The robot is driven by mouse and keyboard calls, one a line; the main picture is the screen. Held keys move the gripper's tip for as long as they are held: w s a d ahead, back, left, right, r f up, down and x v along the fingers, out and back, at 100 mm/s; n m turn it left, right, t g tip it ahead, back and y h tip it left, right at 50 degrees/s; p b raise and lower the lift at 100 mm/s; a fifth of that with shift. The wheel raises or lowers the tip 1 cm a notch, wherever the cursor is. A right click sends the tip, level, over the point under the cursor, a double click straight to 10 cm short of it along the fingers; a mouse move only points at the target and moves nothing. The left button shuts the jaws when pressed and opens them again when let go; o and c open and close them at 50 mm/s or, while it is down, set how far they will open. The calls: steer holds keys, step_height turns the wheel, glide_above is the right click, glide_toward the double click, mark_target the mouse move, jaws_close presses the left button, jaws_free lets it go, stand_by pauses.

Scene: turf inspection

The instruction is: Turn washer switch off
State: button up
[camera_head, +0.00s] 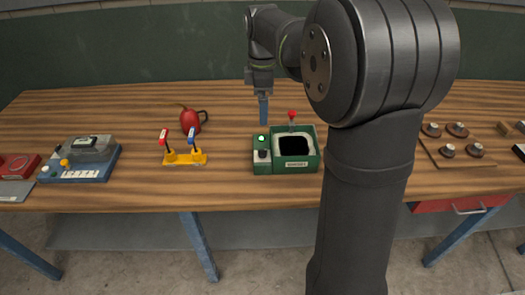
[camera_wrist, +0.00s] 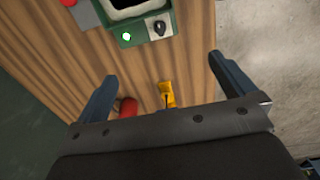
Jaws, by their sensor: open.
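The washer (camera_head: 276,169) is a green box with a dark square opening, standing near the table's front edge in the head view. On its left panel are a lit green lamp (camera_head: 262,138) and a black switch (camera_head: 263,153). The wrist view shows the washer (camera_wrist: 141,42) at the top edge, partly cut off, with the lit lamp (camera_wrist: 126,37) and the black switch (camera_wrist: 160,27). My gripper (camera_head: 263,119) points down, just behind the lamp in the head view. In the wrist view my gripper (camera_wrist: 162,68) is open and empty, its fingers apart from the switch.
A red-handled lever (camera_head: 291,115) stands at the washer's back. To the left are a yellow stand with red and blue levers (camera_head: 184,158), a red jug (camera_head: 190,121) and a blue device (camera_head: 78,160). Round dark pieces (camera_head: 457,129) lie on a board at right.

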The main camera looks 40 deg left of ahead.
steer(key=shift+r, duration=0.7)
